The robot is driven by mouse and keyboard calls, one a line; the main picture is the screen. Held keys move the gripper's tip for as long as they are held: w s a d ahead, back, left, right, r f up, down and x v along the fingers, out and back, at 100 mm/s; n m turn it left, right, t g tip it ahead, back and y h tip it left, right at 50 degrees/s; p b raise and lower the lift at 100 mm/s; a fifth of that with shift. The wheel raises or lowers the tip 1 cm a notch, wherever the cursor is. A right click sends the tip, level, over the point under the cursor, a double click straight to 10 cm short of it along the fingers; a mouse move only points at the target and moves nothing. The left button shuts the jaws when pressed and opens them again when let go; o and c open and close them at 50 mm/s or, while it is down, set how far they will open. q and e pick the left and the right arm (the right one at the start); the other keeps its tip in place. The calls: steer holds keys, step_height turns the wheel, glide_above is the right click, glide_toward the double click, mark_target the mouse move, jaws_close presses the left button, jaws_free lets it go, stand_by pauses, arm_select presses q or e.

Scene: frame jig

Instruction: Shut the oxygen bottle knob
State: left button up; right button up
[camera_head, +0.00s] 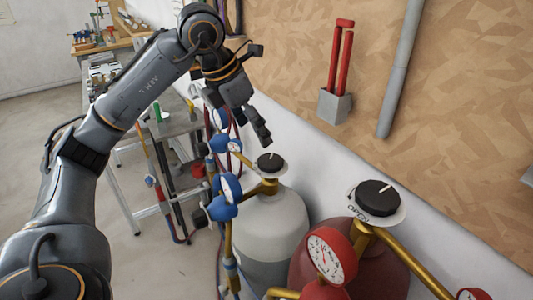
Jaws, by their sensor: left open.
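A grey-white gas bottle (268,236) with blue gauges stands at the centre, and it appears to be the oxygen bottle. Its black knob (269,162), with a white pointer line, sits on a pale round plate above a brass valve. My left gripper (244,126) is open, just above and to the left of this knob, apart from it and empty. My right gripper is not in view.
A red bottle (362,262) stands in front to the right, with a black knob (374,197) on a plate marked OPEN and a red gauge (326,254). Blue gauges (229,188) and hoses crowd the left. A wood-panel wall (460,110) closes the right side.

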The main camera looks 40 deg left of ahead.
mark_target(269, 160)
arm_select(q)
steer(key=p+x, duration=0.1)
steer(key=x, duration=0.7)
steer(key=shift+w+d+f, duration=0.1)
steer(key=shift+w+f, duration=0.05)
steer(key=shift+f, duration=0.2)
steer(key=shift+w+f+p, duration=0.1)
steer(key=shift+f+p, duration=0.15)
steer(key=shift+p, duration=0.05)
steer(key=shift+c, duration=0.7)
steer(key=c, duration=1)
